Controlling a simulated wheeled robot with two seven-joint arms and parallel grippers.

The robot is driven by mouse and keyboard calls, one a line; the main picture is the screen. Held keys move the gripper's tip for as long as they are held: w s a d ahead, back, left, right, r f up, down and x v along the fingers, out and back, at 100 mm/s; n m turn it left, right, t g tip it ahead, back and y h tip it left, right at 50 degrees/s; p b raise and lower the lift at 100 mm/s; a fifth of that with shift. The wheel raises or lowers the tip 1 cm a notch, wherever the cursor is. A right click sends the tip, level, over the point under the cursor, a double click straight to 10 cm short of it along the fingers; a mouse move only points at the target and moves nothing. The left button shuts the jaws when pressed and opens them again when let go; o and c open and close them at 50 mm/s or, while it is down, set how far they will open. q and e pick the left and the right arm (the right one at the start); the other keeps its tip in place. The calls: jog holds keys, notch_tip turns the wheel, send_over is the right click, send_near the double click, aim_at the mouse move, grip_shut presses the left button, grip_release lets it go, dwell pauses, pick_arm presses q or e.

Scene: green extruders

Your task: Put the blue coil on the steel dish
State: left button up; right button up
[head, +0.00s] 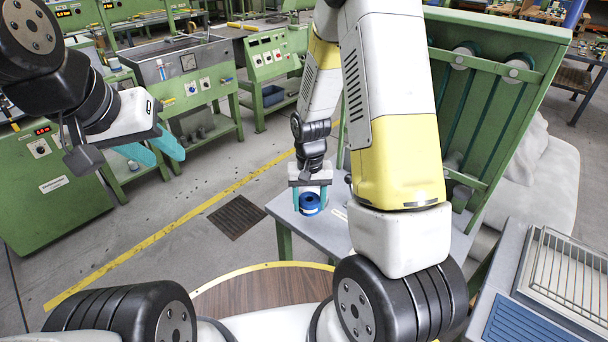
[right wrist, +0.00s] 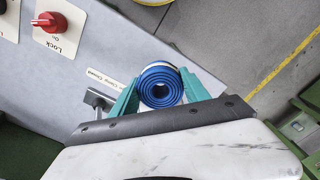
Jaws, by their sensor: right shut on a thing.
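The blue coil (head: 310,207) is a small rolled ring with a dark hollow middle; the right wrist view shows its end face (right wrist: 158,75). My right gripper (head: 311,198) is shut on it, with one teal finger on each side. I cannot make out a steel dish in either view.
A red knob (right wrist: 48,21) labelled Lock is on a panel in the right wrist view. A tall green rack (head: 505,95) stands at the table's right. A wire-grid tray (head: 570,275) lies at the lower right. Green machines line the back. The floor at centre left is clear.

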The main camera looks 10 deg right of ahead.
jog(key=w+d, duration=0.1)
jog(key=w, duration=0.2)
jog(key=w+d, duration=0.1)
jog(key=w, duration=0.2)
jog(key=w+d+f, duration=0.1)
jog(key=w, duration=0.2)
jog(key=shift+s+f, duration=0.1)
jog(key=shift+f, duration=1.6)
jog(key=shift+f, duration=0.15)
jog(key=o, duration=1.4)
jog(key=shift+o, duration=0.2)
